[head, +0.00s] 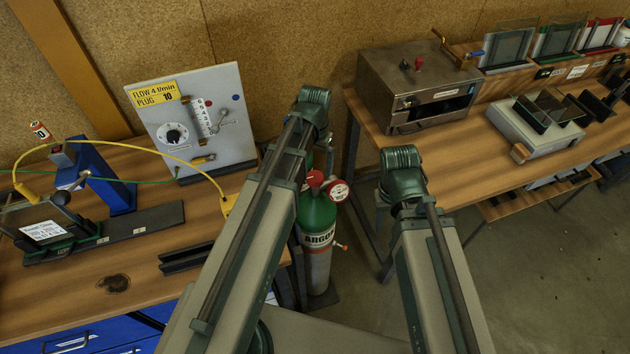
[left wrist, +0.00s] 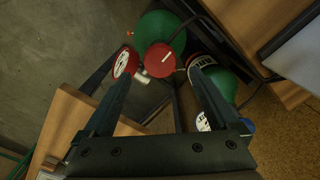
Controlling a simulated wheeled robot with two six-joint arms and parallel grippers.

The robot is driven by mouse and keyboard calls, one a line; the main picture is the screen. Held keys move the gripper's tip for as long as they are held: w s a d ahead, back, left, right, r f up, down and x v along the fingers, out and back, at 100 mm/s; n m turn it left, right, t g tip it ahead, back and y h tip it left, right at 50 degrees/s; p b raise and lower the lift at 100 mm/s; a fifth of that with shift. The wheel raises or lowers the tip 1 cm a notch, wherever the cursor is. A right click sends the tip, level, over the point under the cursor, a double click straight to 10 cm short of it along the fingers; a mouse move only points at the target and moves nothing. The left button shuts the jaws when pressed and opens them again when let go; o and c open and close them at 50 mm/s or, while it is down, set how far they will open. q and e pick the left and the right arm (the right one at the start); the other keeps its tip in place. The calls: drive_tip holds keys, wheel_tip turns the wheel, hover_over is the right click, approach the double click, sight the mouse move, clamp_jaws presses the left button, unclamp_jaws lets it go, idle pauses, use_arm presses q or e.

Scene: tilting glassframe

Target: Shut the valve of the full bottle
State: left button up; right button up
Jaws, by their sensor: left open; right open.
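A grey bottle with a green shoulder (head: 319,215) and an "ARGON" label stands on the floor between the benches. It has a red valve knob (head: 315,178) with a pale mark and a red-rimmed gauge (head: 339,191). In the left wrist view the knob (left wrist: 160,60) and gauge (left wrist: 125,62) show again, with a second green-shouldered bottle (left wrist: 222,84) and its white gauge (left wrist: 203,122) to the right. I cannot read either gauge. My left gripper (left wrist: 160,78) is open and empty, its fingers apart on either side of the knob in view; contact cannot be told. My right gripper is hidden.
The left bench (head: 60,290) carries a blue stand (head: 105,178) and a flow panel (head: 200,120) with hoses. The right bench (head: 430,150) carries a metal oven (head: 418,85) and glass-frame racks. My arm links cover part of the bottles. Floor at right is clear.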

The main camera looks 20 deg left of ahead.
sight(315, 177)
use_arm(q)
wheel_tip(315, 177, down, 5)
drive_tip(key=b, duration=0.4)
drive_tip(key=c, duration=1.4)
